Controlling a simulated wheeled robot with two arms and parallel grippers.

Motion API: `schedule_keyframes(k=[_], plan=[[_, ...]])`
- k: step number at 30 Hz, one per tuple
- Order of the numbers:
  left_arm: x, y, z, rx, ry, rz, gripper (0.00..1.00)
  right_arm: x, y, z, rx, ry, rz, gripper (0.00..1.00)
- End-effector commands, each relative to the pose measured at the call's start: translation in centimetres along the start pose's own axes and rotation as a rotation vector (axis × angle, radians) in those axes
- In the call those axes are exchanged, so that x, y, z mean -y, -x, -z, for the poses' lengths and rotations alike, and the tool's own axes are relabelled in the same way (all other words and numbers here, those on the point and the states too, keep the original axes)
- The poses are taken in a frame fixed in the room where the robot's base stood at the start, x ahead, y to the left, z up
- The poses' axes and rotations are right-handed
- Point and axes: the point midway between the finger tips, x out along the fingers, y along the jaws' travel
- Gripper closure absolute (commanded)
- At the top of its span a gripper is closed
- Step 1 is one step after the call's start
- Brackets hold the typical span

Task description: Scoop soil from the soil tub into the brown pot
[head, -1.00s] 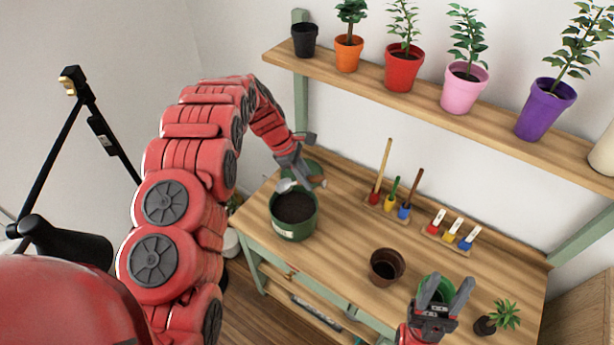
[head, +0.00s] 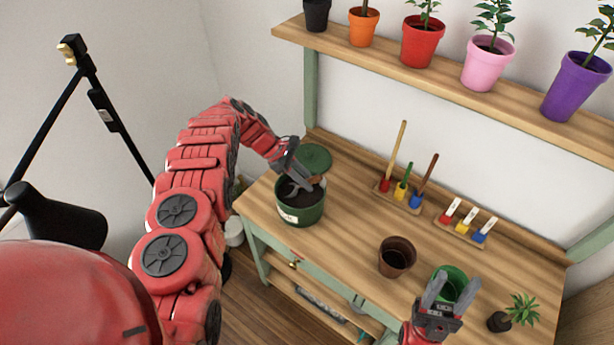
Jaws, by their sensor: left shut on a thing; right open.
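The green soil tub (head: 299,214), full of dark soil, stands on the left part of the wooden bench. My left gripper (head: 298,184) is over the tub's opening, shut on a scoop (head: 287,188) whose grey metal end is low at the soil; how deep it sits is hard to tell. The empty-looking brown pot (head: 397,257) stands upright near the middle front of the bench. My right gripper (head: 443,297) is open in front of a green pot (head: 452,281), to the right of the brown pot, and partly hides it.
A green round lid (head: 313,158) lies behind the tub. A rack of upright tools (head: 403,193) and a rack of labels (head: 466,228) stand at the back. A small plant (head: 518,310) lies at the right. Potted plants line the shelf (head: 440,69) above.

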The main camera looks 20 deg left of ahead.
Motion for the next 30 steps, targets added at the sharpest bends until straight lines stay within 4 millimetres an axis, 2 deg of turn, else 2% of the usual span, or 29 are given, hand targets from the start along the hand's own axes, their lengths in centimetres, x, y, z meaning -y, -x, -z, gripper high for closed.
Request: schedule_keyframes(k=[4, 6, 14, 19, 30], plan=[[0.1, -1.3, 1.3, 0.008, 0.002, 0.001, 1.0, 0.1, 1.2, -0.2, 0.0, 0.0, 0.0, 0.5], [0.0, 0.0, 0.0, 0.0, 0.002, 0.001, 1.0, 0.0, -0.6, 0.1, 0.0, 0.0, 0.0, 0.5], [0.1, 1.3, -1.4, -0.029, 0.0, 0.003, 1.0, -0.2, -3.2, 0.5, 0.0, 0.0, 0.0, 0.5], [0.0, 2.2, -3.0, -0.078, -0.001, 0.003, 1.0, -0.2, -4.8, 0.8, 0.0, 0.0, 0.0, 0.5], [0.1, 3.9, -5.8, -0.18, 0.001, 0.003, 1.0, -0.3, -6.3, 1.1, 0.0, 0.0, 0.0, 0.5]])
